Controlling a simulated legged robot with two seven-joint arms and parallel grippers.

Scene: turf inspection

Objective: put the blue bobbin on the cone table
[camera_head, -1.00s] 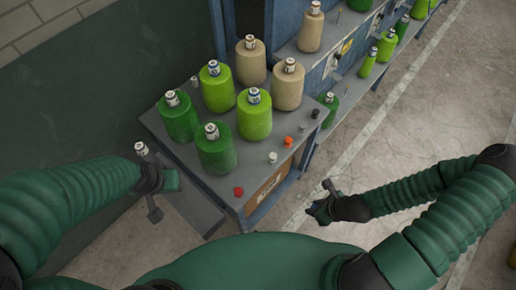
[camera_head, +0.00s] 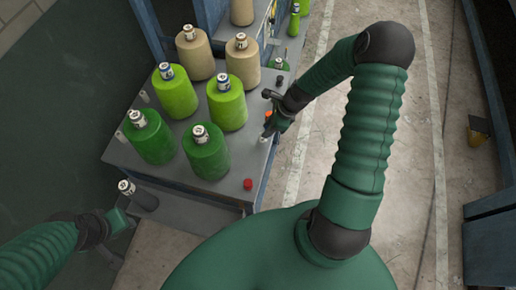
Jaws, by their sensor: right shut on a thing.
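The cone table (camera_head: 218,190) is a grey top carrying several thread cones. My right gripper (camera_head: 268,124) is over the table's right edge, beside the small orange piece (camera_head: 268,113) and a small pale piece (camera_head: 263,138). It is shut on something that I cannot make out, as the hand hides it. I see no clearly blue bobbin. My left gripper (camera_head: 126,222) is at the lower left, close to a dark grey cone (camera_head: 144,199) below the table top. I cannot tell whether its jaws are open.
Dark green (camera_head: 206,157), light green (camera_head: 226,106) and beige (camera_head: 195,56) cones fill much of the table. A small red piece (camera_head: 248,184) lies near the front right corner. Bare floor (camera_head: 316,120) lies right of the table.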

